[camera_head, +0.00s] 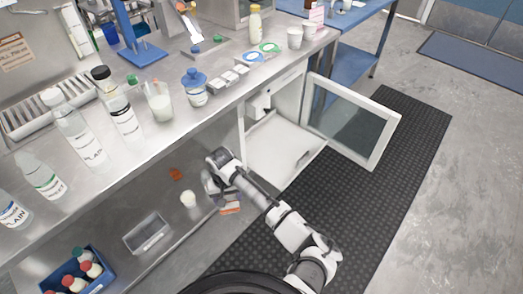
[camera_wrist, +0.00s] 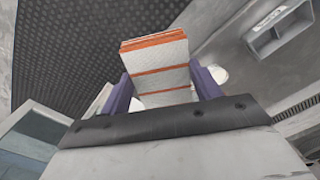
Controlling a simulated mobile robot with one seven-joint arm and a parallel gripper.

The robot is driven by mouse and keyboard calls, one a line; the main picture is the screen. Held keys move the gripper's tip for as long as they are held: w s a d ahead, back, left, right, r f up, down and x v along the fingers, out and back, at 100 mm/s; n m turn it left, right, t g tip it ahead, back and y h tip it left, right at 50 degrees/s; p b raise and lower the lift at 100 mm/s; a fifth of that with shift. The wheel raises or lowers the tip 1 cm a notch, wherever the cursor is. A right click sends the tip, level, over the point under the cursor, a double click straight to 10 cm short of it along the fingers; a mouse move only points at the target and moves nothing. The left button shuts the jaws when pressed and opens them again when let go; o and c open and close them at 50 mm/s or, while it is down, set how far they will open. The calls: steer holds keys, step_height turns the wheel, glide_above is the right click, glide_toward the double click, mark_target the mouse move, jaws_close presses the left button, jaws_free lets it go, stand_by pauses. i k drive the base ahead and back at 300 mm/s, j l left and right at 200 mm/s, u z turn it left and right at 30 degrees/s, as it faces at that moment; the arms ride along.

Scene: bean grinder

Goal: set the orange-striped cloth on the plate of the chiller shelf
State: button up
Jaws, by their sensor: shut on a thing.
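My gripper (camera_wrist: 163,88) is shut on the orange-striped cloth (camera_wrist: 160,70), a folded white block with orange bands between the two purple fingers. In the head view the cloth (camera_head: 230,208) shows below my gripper (camera_head: 218,190), near the front of the lower shelf under the counter. I cannot tell whether it touches the shelf. The chiller (camera_head: 285,143) is the white compartment right of my gripper, its glass door (camera_head: 350,118) swung open. Its pale floor shows; I cannot make out a separate plate.
On the lower shelf are a white cup (camera_head: 188,199), a grey tray (camera_head: 147,233) and a small orange-brown item (camera_head: 175,174). A blue crate (camera_head: 98,287) holds bottles. Bottles and jars crowd the counter (camera_head: 150,140) above. The open door juts over the black mat (camera_head: 400,140).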

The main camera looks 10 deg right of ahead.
mark_target(285, 151)
steer(key=i+l+z, duration=0.1)
steer(key=i+z, duration=0.65)
steer(key=i, duration=0.15)
steer(key=i+j+z, duration=0.2)
steer(key=i+z, duration=0.15)
steer(key=i, duration=0.1)
